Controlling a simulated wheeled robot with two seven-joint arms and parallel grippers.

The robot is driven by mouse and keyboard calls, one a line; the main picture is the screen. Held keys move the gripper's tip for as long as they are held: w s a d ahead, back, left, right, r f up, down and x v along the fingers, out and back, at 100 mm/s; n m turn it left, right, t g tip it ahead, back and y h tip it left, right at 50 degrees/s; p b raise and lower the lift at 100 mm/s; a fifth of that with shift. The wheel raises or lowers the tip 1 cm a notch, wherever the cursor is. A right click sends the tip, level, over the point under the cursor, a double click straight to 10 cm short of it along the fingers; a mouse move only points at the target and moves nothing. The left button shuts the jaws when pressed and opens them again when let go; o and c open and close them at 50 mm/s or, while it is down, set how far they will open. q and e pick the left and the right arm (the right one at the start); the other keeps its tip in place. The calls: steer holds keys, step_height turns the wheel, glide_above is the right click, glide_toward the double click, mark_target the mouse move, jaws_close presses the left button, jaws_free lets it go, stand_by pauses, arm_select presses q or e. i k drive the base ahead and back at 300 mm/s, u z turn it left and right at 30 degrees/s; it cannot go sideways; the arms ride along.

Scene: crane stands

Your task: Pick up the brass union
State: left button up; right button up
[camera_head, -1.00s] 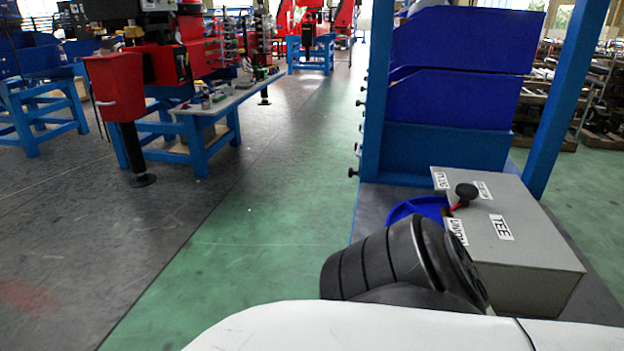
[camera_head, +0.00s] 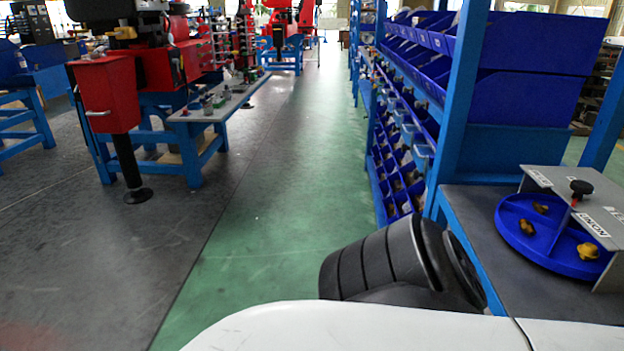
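A round blue tray (camera_head: 512,238) with dividers sits on a grey bench at the right. It holds a few small brass fittings: a brown one (camera_head: 541,208) at the back, another (camera_head: 527,226) at the left, and a brighter yellow one (camera_head: 588,251) at the front right. A label reading UNION is on the grey plate beside the yellow fitting. The fittings are too small to tell their exact shape. Neither of my grippers is in view.
A blue rack with bins (camera_head: 437,70) stands behind the bench (camera_head: 470,215). A green floor aisle (camera_head: 285,195) is clear; a workbench (camera_head: 225,108) is at left.

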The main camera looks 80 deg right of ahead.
mark_target(528, 228)
steer(key=z, duration=2.05)
steer(key=i, duration=3.1)
steer(key=z, duration=4.25)
